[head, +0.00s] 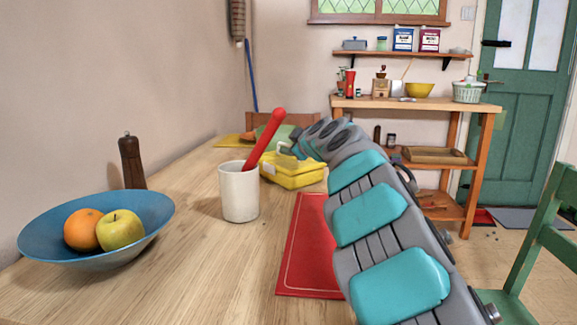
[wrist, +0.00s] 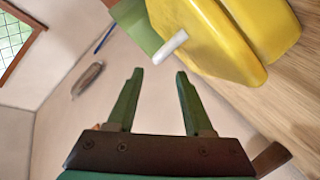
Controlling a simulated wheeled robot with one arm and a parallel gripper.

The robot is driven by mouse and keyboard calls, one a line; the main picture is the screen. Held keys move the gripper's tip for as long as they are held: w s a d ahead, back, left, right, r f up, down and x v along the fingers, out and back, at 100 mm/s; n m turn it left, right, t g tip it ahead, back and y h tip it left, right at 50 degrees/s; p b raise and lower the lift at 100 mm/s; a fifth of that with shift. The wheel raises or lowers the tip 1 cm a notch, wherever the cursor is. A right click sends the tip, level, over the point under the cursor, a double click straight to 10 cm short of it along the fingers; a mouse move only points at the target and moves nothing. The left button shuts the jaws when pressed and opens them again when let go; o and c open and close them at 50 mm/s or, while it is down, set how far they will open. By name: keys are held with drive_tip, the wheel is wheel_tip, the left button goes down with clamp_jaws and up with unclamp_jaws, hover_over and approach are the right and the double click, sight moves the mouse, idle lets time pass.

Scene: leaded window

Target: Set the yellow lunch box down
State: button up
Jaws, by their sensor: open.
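The yellow lunch box (head: 292,172) rests on the wooden table, beyond the white cup and partly hidden by my arm in the head view. In the wrist view its yellow body (wrist: 235,35) fills the upper right, with a white latch or handle part (wrist: 170,47) sticking out toward the jaws. My gripper (wrist: 159,74) is open, with nothing between its two green fingers. The fingertips are close to the white part but appear apart from it. In the head view the gripper is mostly hidden behind my arm by the box.
A white cup (head: 239,194) with a red-handled utensil stands in front of the box. A red mat (head: 308,250) lies to its right, under my arm. A blue bowl (head: 50,233) of fruit and a dark mill (head: 131,160) stand left. A green chair (head: 540,235) is at right.

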sight(289, 145)
drive_tip(key=shift+d+p+x, duration=0.2)
drive_tip(key=shift+p+x, duration=0.7)
drive_tip(key=shift+x, duration=0.05)
drive_tip(key=shift+d+p+x, duration=0.2)
drive_tip(key=shift+p+x, duration=1.1)
drive_tip(key=shift+x, duration=0.45)
drive_tip(key=shift+d+f, duration=0.1)
drive_tip(key=shift+f, duration=0.1)
clamp_jaws()
